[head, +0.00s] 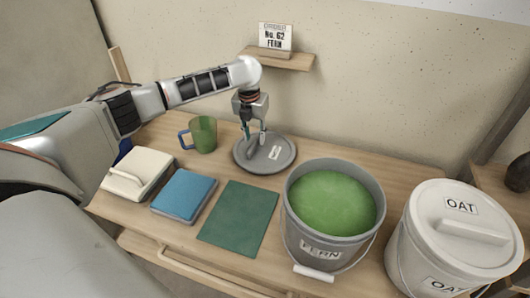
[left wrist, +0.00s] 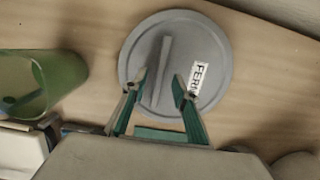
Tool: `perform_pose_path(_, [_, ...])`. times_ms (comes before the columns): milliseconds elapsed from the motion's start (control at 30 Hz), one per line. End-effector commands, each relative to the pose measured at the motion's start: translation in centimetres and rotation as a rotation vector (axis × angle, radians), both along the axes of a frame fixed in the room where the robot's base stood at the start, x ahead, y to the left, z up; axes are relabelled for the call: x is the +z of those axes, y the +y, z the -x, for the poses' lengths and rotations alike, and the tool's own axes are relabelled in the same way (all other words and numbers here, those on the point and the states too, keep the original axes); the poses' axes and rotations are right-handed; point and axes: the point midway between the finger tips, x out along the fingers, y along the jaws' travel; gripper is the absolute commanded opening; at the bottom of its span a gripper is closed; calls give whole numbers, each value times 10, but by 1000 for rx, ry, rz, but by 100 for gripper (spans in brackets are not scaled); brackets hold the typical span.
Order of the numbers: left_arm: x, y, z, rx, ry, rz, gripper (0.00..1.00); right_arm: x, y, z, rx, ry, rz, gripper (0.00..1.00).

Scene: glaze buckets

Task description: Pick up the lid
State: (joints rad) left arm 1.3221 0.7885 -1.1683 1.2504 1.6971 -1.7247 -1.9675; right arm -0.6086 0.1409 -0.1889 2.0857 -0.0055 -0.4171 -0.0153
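A round grey lid (head: 284,160) with a raised bar handle and a white label lies flat on the table, behind the green mat. In the left wrist view the lid (left wrist: 212,62) shows its label, which reads FERN in part. My left gripper (head: 254,137) points down over the lid. In the left wrist view its two fingers (left wrist: 160,85) are apart, one on each side of the handle's near end, with nothing gripped; whether they touch the handle I cannot tell. The FERN bucket (head: 302,228) stands open at the right, full of green glaze. My right gripper is not in view.
A white bucket marked OAT (head: 410,245) with its lid on stands at the far right. A green mug (head: 204,135), a white lidded box (head: 138,173), a blue sponge-like block (head: 184,193) and a flat green mat (head: 238,218) lie left and front. A small shelf (head: 283,61) holds an order card (head: 275,37).

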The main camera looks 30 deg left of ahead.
Motion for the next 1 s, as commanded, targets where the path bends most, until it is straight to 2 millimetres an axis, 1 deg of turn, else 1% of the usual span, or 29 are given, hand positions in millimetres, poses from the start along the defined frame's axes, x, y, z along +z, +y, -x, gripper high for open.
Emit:
perform_pose_path(33, [-16, 0, 0, 0, 9, 0, 28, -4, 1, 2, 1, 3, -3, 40])
perform_pose_path(133, [-26, 1, -1, 0, 8, 0, 28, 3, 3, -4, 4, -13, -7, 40])
perform_pose_path(300, [-24, 1, -3, 0, 1, 0, 28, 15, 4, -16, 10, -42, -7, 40])
perform_pose_path(833, [-28, 0, -3, 1, 2, 2, 28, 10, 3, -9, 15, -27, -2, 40])
perform_pose_path(867, [-28, 0, -3, 0, 2, 1, 26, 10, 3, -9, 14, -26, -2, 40])
perform_pose_path(900, [-28, 0, -3, 0, 2, 1, 16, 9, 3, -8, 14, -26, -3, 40])
perform_pose_path(967, [-28, 0, -3, 0, 2, 0, 0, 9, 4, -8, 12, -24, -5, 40])
perform_pose_path(1000, [-28, 0, -3, 0, 2, 0, 0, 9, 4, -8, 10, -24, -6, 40])
